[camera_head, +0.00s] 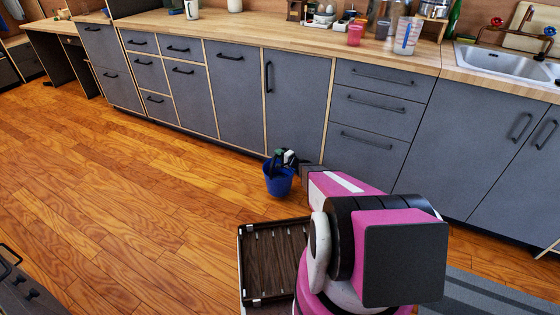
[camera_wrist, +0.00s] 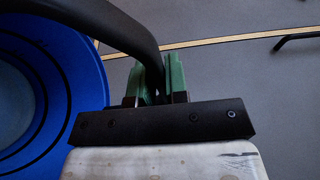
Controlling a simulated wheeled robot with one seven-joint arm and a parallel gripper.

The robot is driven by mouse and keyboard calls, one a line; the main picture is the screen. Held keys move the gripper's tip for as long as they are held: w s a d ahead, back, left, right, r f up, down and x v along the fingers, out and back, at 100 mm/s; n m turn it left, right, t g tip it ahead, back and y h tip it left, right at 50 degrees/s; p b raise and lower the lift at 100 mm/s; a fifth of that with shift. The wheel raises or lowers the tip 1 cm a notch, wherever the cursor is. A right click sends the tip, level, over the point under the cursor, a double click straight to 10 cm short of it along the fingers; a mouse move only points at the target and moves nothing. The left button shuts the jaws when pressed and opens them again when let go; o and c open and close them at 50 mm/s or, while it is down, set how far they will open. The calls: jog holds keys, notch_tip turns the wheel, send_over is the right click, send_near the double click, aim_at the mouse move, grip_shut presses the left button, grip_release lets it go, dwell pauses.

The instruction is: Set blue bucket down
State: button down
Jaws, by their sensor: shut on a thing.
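The blue bucket (camera_head: 278,182) hangs or stands upright low in front of the grey cabinets in the head view. I cannot tell whether its base touches the floor. Its round blue wall (camera_wrist: 85,70) fills the left side of the wrist view. Its dark curved handle (camera_wrist: 115,22) runs between the green fingers of my gripper (camera_wrist: 158,82). My gripper (camera_head: 288,158) is shut on this handle at the bucket's top, and my arm partly hides the area to its right.
Grey cabinets (camera_head: 240,97) line the back, with the wooden counter (camera_head: 270,38) above holding cups and a sink (camera_head: 505,62). The wooden floor (camera_head: 130,190) left of the bucket is clear. A grey rug (camera_head: 490,295) lies at the lower right.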

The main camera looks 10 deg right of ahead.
jog(key=shift+w+d+f, duration=0.15)
jog(key=shift+d+f, duration=0.25)
jog(key=shift+d, duration=0.05)
jog(key=shift+f, duration=1.95)
jog(key=c, duration=1.1)
grip_release()
